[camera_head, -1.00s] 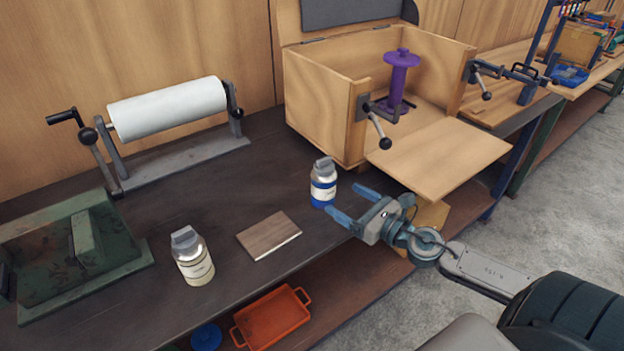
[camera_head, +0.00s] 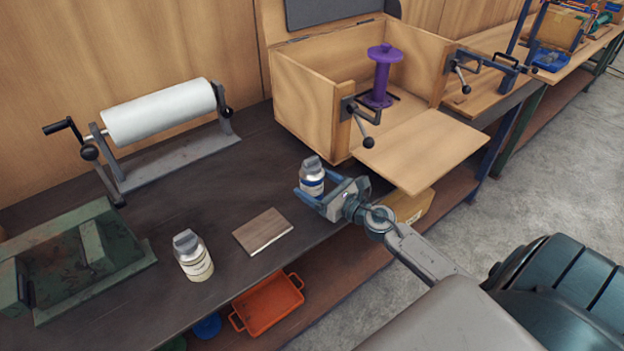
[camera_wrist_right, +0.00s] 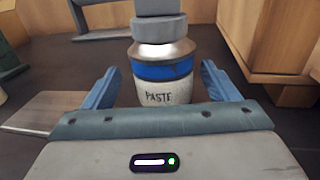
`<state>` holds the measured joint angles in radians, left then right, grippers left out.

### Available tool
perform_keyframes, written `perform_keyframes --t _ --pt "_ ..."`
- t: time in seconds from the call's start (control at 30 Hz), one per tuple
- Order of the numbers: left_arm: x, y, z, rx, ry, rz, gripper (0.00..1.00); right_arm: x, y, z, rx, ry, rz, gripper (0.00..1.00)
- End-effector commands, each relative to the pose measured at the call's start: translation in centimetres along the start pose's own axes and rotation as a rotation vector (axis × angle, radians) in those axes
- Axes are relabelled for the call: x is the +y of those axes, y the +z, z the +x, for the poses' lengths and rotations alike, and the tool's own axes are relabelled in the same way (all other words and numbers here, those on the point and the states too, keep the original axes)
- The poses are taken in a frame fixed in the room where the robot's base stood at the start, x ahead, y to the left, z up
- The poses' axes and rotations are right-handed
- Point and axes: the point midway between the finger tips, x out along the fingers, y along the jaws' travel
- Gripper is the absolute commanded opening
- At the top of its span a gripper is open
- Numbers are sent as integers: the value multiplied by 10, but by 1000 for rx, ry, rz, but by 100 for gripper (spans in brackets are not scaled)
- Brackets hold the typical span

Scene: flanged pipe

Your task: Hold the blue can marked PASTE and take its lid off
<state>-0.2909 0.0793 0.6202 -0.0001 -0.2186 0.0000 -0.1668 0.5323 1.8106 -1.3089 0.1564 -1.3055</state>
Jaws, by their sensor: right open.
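The blue-banded can marked PASTE (camera_head: 312,180) stands upright on the dark bench, with its grey lid (camera_head: 312,164) on top. In the right wrist view the can (camera_wrist_right: 164,90) is centred between the fingers, and its lettering is readable. My right gripper (camera_head: 311,190) is open, with one finger on each side of the can. In the right wrist view the fingers of the right gripper (camera_wrist_right: 163,88) show gaps to the can on both sides. My left gripper is not in view.
A second, cream-banded can (camera_head: 194,258) and a wooden block (camera_head: 263,232) stand to the left on the bench. A wooden box (camera_head: 310,112) with a lowered flap (camera_head: 425,150) is close behind and to the right. An orange tray (camera_head: 268,303) sits below the bench edge.

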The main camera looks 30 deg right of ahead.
Motion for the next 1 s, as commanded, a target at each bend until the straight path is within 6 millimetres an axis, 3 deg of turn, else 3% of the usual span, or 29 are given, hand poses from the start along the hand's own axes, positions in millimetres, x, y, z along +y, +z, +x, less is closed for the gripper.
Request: perform_keyframes --t 0.2,0.53,0.83,0.9,1.0 --pt "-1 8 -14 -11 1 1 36 -4 2 31 -3 -2 2 81" --pt "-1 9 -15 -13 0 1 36 -4 -2 37 0 0 1 81" --pt "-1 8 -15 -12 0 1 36 -4 -1 37 0 0 0 24" --pt "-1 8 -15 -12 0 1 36 -4 0 37 -2 0 0 17" --pt "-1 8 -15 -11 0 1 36 -4 0 37 -2 0 0 17"
